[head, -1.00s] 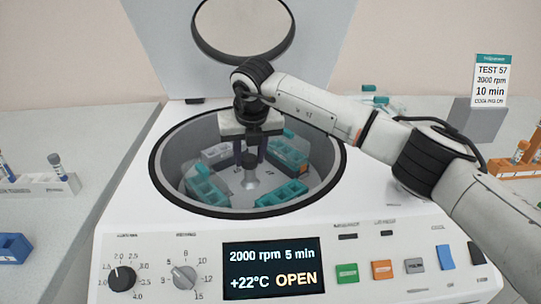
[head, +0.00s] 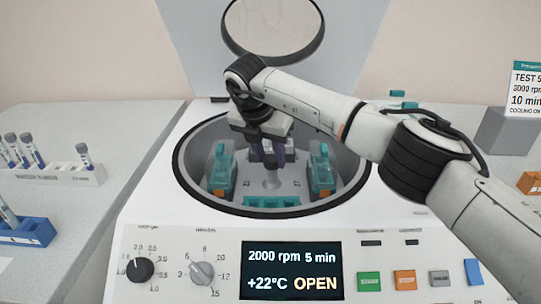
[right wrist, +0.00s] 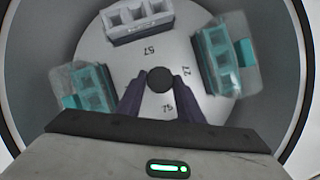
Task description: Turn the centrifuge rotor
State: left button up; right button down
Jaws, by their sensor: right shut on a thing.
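The centrifuge's rotor sits in the open round bowl (head: 190,200), with a dark central knob (right wrist: 160,80) on a pale numbered disc (right wrist: 125,55). Teal buckets stand on the rotor at the left (head: 221,172) and right (head: 322,172), and another teal one (head: 272,201) is at the front. A grey bucket (right wrist: 138,18) shows in the right wrist view. My right gripper (head: 272,158) points down over the rotor centre. Its dark fingers are shut on the knob in the right wrist view. My left gripper is out of view.
The lid (head: 272,25) stands open behind the bowl. The front panel has a display (head: 291,270) reading OPEN, with dials and coloured buttons. A white rack (head: 60,172) and a blue rack (head: 35,232) hold tubes at the left. A sign (head: 525,90) stands at the right.

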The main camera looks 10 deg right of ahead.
dwell(0.4)
jog(key=c, duration=1.2)
grip_release()
jog(key=v, duration=1)
jog(key=shift+r, duration=0.2)
